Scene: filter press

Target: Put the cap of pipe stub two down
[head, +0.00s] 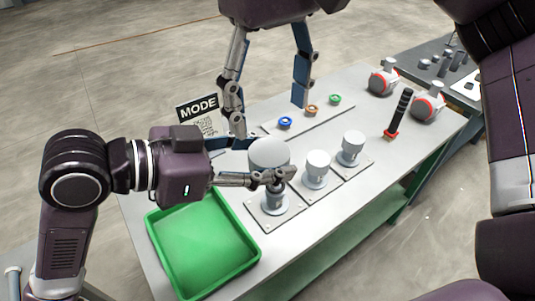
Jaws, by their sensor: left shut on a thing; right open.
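Three pipe stubs on square plates stand in a diagonal row on the bench. The nearest stub (274,204) is below my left gripper (276,179). The middle stub has a white cap (317,162) on top, and the far stub has a white cap (353,141). No stub number is readable. My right gripper (268,121) is open and empty, fingers pointing down behind the held cap.
A green tray (160,248) is at the front left of the bench (375,188). Blue (285,123), orange-brown (312,110) and green (335,99) rings lie on a strip behind. A black-handled tool (401,110), red-ringed fittings (382,78) and a MODE sign (197,108) stand nearby.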

